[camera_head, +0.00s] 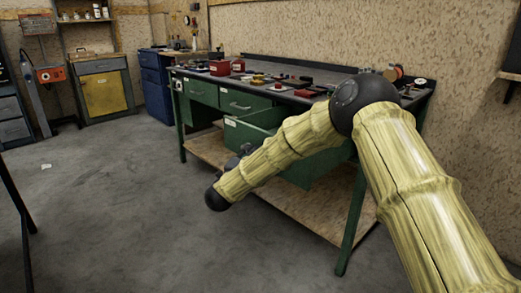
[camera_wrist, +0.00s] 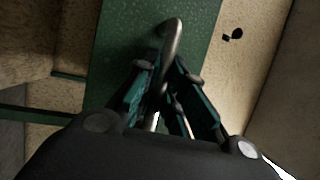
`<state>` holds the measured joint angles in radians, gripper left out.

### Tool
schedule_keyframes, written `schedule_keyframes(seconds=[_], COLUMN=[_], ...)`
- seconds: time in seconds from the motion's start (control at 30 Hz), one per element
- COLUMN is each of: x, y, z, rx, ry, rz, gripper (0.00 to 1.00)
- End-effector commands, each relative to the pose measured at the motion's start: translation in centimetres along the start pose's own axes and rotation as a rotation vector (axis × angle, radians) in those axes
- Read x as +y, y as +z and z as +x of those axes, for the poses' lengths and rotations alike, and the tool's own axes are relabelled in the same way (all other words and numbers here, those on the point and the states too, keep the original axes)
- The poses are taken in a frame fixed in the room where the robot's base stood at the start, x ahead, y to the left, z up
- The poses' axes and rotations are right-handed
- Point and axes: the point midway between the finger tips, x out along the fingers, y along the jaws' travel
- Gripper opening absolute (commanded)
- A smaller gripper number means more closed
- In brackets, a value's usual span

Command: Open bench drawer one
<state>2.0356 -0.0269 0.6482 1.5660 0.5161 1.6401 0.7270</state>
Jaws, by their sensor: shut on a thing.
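The green workbench (camera_head: 299,92) stands along the back wall in the head view. A green drawer (camera_head: 245,133) under its top is pulled out toward me, with a pale label on its front. In the wrist view a curved metal handle (camera_wrist: 173,40) stands out from a green drawer front (camera_wrist: 120,35). My gripper (camera_wrist: 167,75) is shut on this handle, with one finger on either side. In the head view my gripper (camera_head: 237,161) shows only as dark parts behind my arm, which hides much of the drawer and the handle.
Two drawers with handles (camera_head: 241,105) at the bench's left look closed. Red boxes (camera_head: 220,68) and small parts lie on the benchtop. A wooden lower shelf (camera_head: 300,215) and green legs (camera_head: 351,225) are near my arm.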

Motion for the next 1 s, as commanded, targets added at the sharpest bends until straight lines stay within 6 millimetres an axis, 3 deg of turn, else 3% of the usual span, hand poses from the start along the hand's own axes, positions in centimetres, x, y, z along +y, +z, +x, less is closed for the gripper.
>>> schedule_keyframes(seconds=[0.23,0.63,0.67,0.77,1.0], x=[-0.1,-0.1,-0.1,-0.1,-0.3], y=[1.0,1.5,1.5,1.6,1.8], z=[-1.2,-1.6,-1.6,-1.6,-1.7], rx=[0.002,-0.002,-0.002,-0.004,-0.007], ry=[0.002,0.003,0.003,0.002,0.001], rz=[-0.003,-0.003,-0.003,-0.003,-0.001], gripper=[0.0,0.0,0.13,0.31,0.34])
